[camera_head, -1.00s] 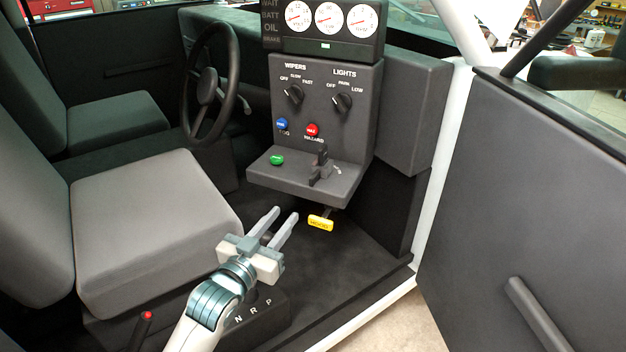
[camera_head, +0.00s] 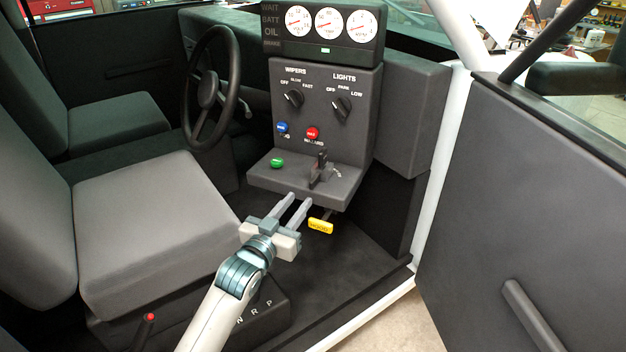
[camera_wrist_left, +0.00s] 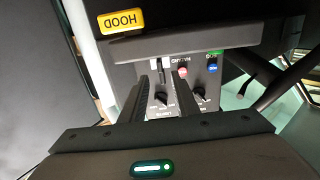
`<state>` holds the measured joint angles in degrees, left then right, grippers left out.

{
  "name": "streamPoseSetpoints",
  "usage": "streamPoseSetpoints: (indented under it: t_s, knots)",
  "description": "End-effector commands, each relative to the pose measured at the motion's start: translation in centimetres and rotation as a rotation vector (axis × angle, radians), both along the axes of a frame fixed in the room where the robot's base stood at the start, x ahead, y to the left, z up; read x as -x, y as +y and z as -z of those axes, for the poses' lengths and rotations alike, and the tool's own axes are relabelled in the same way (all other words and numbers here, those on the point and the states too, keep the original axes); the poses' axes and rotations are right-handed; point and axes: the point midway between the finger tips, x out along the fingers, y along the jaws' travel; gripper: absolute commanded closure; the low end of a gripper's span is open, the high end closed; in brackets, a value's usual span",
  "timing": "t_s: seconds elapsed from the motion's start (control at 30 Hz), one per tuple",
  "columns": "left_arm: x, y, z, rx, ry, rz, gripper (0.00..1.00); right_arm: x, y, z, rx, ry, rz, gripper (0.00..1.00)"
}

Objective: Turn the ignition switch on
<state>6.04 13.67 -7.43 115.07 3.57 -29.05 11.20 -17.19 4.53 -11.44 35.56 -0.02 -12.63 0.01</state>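The ignition switch, which I take to be the small dark lever (camera_head: 319,172) on the console's lower shelf, stands right of the green button (camera_head: 277,163). Its label is too small to read. My left gripper (camera_head: 299,200) is open and empty, its fingers pointing up at the shelf's front edge, below and left of the lever. In the left wrist view the gripper (camera_wrist_left: 160,80) has its two dark fingers apart, with the lever (camera_wrist_left: 164,70) showing beyond and between them. My right gripper is not in view.
The yellow HOOD handle (camera_head: 320,226) hangs under the shelf, close right of the fingers. Wiper knob (camera_head: 293,99), lights knob (camera_head: 341,107), blue button (camera_head: 282,127) and red button (camera_head: 312,133) sit above. The steering wheel (camera_head: 209,87) and seat (camera_head: 150,220) are left; the open door (camera_head: 540,200) is right.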

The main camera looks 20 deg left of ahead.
Motion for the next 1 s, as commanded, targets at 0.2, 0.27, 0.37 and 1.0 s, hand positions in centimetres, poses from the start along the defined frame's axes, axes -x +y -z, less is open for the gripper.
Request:
streamPoseSetpoints:
  t_s: [0.2,0.27,0.37,1.0]
  knots:
    - [-4.0,-0.6,-0.3,-0.001,0.0,0.0,0.72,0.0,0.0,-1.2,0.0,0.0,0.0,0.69]
    - [-5.1,-0.7,-0.3,-0.001,0.0,0.0,0.72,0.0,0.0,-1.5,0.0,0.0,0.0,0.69]
    - [-6.6,-1.0,-0.3,0.0,0.0,0.0,0.72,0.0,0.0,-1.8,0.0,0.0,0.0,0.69]
    - [-10.0,-1.4,0.0,-0.001,0.0,0.001,0.72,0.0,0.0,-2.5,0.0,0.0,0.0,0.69]
